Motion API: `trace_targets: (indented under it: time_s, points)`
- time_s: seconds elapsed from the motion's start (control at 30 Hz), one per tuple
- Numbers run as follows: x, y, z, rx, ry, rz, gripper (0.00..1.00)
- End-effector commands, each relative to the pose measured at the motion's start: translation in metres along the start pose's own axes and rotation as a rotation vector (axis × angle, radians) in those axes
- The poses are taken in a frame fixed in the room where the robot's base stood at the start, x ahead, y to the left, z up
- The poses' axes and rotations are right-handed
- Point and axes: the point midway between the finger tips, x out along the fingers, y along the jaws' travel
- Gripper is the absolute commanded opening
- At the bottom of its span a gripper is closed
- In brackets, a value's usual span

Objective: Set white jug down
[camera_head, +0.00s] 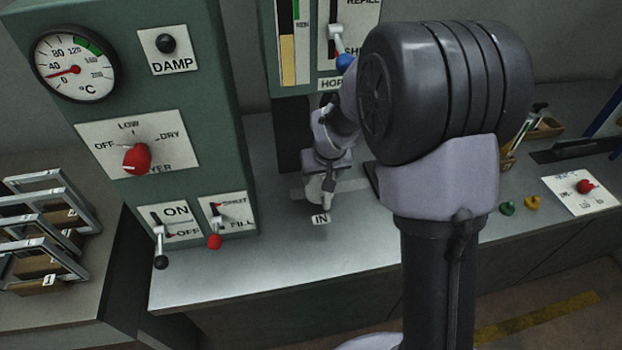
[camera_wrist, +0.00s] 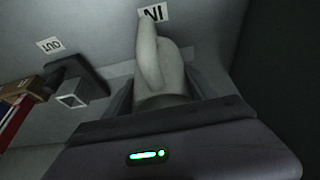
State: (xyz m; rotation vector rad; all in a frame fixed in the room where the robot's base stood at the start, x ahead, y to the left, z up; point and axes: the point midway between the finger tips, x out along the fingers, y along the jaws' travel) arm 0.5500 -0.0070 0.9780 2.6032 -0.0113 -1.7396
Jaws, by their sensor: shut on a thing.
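The white jug (camera_wrist: 172,67) is between the fingers of my gripper (camera_wrist: 160,92) in the wrist view, and the gripper is shut on it. Part of the jug is hidden behind the gripper body. In the head view the jug (camera_head: 314,188) shows as a small pale shape under my gripper (camera_head: 327,178), just behind the IN label (camera_head: 320,219) on the grey bench. The jug's tip reaches the IN label (camera_wrist: 154,13) in the wrist view. I cannot tell whether the jug touches the bench top.
A green panel (camera_head: 187,190) with dials and levers stands to the left. The hopper column (camera_head: 292,134) rises close behind my gripper. A dark plate with a square metal tube (camera_wrist: 72,95) lies near the OUT label (camera_wrist: 49,45). The bench front (camera_head: 270,265) is clear.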

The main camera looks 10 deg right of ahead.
Motion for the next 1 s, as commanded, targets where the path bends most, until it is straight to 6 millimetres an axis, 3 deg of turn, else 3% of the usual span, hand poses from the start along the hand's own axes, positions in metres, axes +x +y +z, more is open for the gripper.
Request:
trace_targets:
  time_s: [0.1,0.27,0.43,0.77,0.8,0.9,1.0]
  points:
    - [0.013,-0.004,-0.022,0.0,0.001,0.0,0.23]
    - [0.021,-0.008,-0.038,-0.001,0.001,0.0,0.23]
    - [0.054,-0.008,-0.022,0.0,-0.002,0.0,0.23]
    - [0.056,-0.008,-0.021,0.0,0.0,0.0,0.23]
    - [0.055,-0.008,-0.022,0.0,0.0,0.0,0.71]
    - [0.054,-0.008,-0.022,0.0,0.0,0.0,0.87]
    - [0.054,-0.008,-0.022,0.0,0.0,0.0,0.87]
